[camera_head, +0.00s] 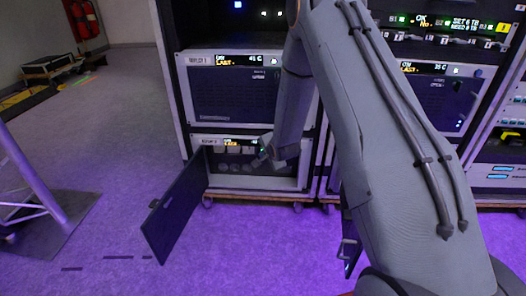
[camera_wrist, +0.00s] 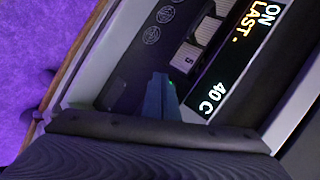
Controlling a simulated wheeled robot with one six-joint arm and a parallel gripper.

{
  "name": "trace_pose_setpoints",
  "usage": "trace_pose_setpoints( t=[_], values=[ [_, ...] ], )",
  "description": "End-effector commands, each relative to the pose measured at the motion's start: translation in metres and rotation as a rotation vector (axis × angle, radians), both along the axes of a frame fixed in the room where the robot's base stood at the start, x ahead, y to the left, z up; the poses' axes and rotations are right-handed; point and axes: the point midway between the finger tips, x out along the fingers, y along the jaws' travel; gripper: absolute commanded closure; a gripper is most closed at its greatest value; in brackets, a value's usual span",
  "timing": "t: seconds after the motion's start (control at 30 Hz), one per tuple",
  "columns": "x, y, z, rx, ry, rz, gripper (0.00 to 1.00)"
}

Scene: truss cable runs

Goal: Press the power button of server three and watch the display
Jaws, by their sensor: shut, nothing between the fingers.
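The lower left server unit (camera_head: 297,184) stands in the rack with its dark front door (camera_head: 175,215) swung open to the left. Its small label is too blurred for me to read a number. Its display (camera_wrist: 238,62) reads ON, LAST. and 40 C in the wrist view. My gripper (camera_head: 263,160) is at the right part of this unit's open front. In the wrist view my gripper (camera_wrist: 160,92) is shut and empty, its fingers close to the panel beside the display. The power button is not clearly visible; I cannot tell whether the fingertips touch anything.
Above is another unit (camera_head: 232,98) with its door closed and a display showing 41 C. A right-hand unit (camera_head: 437,98) shows 35 C. A grey metal stand (camera_head: 32,190) is at the left. The floor (camera_head: 115,160) left of the rack is mostly clear.

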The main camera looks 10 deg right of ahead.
Motion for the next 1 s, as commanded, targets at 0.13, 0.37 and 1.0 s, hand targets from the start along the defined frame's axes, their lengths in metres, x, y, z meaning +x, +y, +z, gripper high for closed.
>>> trace_pose_setpoints(
  t=[0.13,0.37,1.0],
  values=[
    [0.0000,0.0000,0.0000,0.000,0.000,0.000,1.00],
    [0.0000,0.0000,0.0000,0.000,0.000,0.000,1.00],
    [0.0084,-0.0029,0.0004,0.000,-0.001,0.000,1.00]
  ],
)
